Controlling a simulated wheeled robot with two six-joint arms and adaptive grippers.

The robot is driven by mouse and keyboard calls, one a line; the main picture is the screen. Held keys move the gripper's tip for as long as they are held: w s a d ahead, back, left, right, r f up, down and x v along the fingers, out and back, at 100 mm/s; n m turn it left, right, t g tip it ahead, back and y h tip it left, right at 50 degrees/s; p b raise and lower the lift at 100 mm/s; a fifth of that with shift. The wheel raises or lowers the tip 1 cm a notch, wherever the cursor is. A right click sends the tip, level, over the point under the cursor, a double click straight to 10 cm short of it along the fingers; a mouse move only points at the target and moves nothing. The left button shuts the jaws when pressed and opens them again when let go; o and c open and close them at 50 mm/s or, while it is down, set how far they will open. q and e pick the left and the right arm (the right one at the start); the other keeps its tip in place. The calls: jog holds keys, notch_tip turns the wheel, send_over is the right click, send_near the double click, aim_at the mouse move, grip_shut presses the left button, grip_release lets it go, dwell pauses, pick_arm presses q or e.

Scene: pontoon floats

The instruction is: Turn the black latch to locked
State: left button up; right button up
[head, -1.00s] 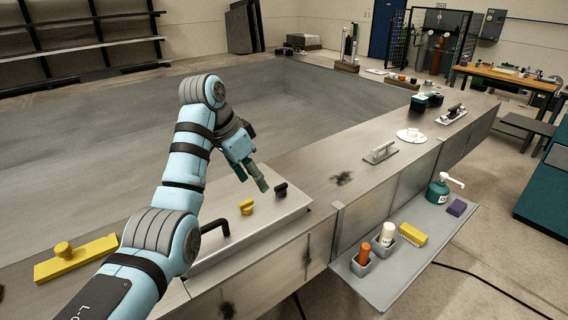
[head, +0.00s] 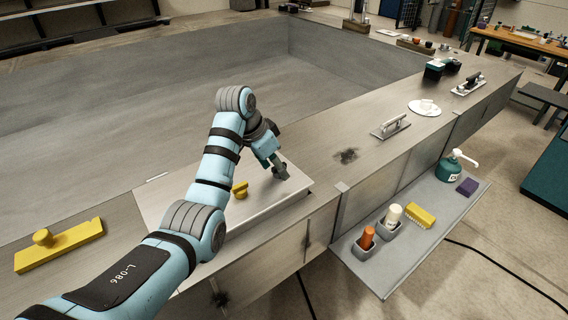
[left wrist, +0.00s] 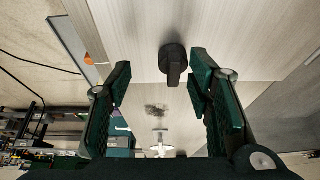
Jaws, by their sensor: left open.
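The black latch (left wrist: 173,62) is a dark round knob with a raised bar, on the pale hatch cover (head: 293,206). In the left wrist view it lies between and just beyond the open fingers of my left gripper (left wrist: 160,76), closer to the right finger, with no clear contact. Its bar runs along the fingers' direction. My right gripper is out of view.
A yellow knob (head: 240,190) stands on the same cover, close to my left arm. A yellow float tool (head: 60,245) lies at left. A grey side shelf (head: 372,281) holds bottles, a yellow brush and a purple block. The deck beyond the latch is clear up to a handled trowel (head: 391,126).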

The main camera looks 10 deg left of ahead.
pick_arm(q)
jog(key=w+f, duration=0.1)
jog(key=w, duration=0.1)
jog(key=w+f, duration=0.1)
jog(key=shift+w+a+f, duration=0.1)
jog(key=shift+w+f, duration=0.25)
jog(key=shift+s, duration=0.1)
jog(key=shift+c, duration=0.7)
jog(key=shift+s+r, duration=0.25)
jog(key=shift+s, duration=0.05)
jog(key=c, duration=0.3)
jog(key=shift+s+r, duration=0.2)
jog(key=shift+s, duration=0.2)
jog(key=c, duration=0.7)
grip_shut()
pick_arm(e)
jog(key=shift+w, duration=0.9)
